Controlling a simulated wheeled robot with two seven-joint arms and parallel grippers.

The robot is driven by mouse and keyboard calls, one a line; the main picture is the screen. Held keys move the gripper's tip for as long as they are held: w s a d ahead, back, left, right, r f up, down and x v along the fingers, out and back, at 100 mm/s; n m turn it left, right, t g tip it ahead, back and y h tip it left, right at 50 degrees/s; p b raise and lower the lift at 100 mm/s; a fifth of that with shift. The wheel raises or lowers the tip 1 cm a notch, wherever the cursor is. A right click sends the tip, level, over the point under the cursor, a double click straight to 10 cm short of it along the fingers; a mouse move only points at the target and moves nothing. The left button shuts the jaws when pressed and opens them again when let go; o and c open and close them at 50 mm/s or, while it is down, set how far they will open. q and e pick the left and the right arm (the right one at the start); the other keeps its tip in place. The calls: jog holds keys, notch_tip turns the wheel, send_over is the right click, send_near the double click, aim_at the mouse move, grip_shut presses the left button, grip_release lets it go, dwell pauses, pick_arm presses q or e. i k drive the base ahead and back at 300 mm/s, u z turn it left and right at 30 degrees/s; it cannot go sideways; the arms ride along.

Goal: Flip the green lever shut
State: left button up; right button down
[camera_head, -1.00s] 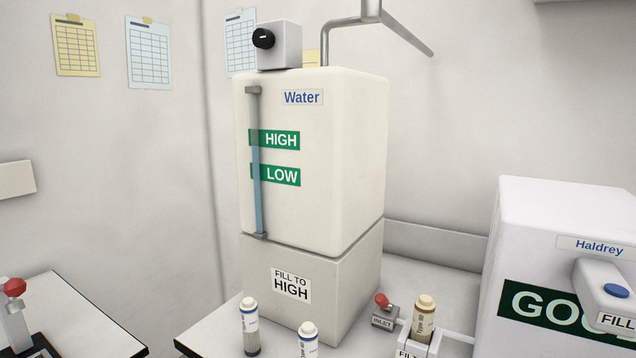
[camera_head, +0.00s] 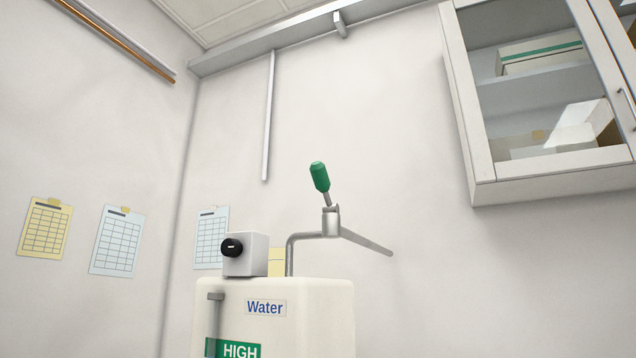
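The green lever (camera_head: 320,178) stands up, tilted slightly left, from a grey valve body (camera_head: 331,221) on the pipe above the white Water tank (camera_head: 310,318). The grey pipe (camera_head: 291,255) rises from behind the tank top, and a thinner section slopes down to the right from the valve. Neither of my grippers shows in the head view, and nothing touches the lever.
A small box with a black knob (camera_head: 232,247) sits on the tank's top left. A glass-door wall cabinet (camera_head: 482,190) hangs at the upper right. Paper charts (camera_head: 117,240) are on the walls. The space around the lever is clear.

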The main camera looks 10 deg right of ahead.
aim_at(317, 169)
jog(key=k, duration=1.3)
jog(key=u, duration=0.9)
jog(key=i, duration=1.2)
jog(key=z, duration=0.5)
jog(key=i, duration=0.35)
jog(key=z, duration=0.5)
